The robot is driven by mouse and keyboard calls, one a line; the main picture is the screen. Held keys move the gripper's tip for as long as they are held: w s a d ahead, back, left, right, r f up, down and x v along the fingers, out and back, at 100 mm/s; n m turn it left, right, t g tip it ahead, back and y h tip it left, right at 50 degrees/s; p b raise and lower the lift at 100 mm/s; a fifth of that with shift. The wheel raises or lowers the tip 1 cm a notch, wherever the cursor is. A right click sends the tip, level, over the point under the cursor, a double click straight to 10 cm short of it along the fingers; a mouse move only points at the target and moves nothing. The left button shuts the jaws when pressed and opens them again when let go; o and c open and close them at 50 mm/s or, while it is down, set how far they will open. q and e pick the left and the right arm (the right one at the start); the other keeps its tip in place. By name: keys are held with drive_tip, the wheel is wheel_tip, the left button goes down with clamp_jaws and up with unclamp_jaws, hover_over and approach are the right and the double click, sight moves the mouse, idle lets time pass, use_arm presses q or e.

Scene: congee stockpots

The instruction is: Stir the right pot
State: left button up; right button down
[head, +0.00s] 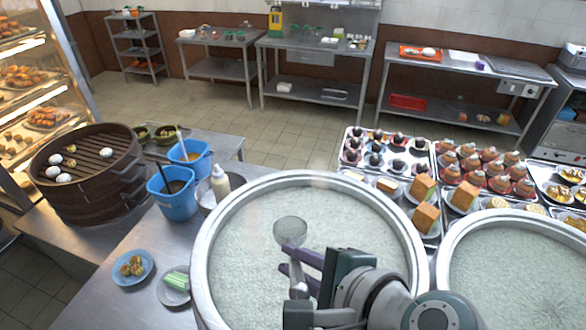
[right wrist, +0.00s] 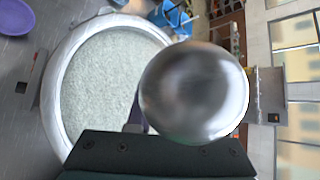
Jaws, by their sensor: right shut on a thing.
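Two large steel pots of pale congee stand side by side in the head view. The right pot (head: 530,275) is cut off by the frame's right edge. The left pot (head: 245,255) is beneath my right gripper. My right gripper (head: 291,262), with dark purple fingers, is shut on a metal ladle (head: 290,231). The ladle's round bowl shows against the left pot's congee; it looks clear of the surface. In the right wrist view the shiny ladle bowl (right wrist: 193,92) is close to the camera and overlaps the rim of a congee pot (right wrist: 100,85). My left gripper is out of view.
Blue containers (head: 178,207) and a squeeze bottle (head: 220,182) stand left of the left pot. A bamboo steamer (head: 75,200) is farther left. Trays of cakes and pastries (head: 425,165) lie behind the pots. Small plates (head: 145,275) sit at front left.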

drive_tip(key=shift+r+p, duration=0.45)
drive_tip(key=shift+r, duration=0.45)
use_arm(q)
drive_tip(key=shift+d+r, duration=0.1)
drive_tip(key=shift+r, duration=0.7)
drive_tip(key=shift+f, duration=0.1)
use_arm(e)
drive_tip(key=shift+f, duration=0.15)
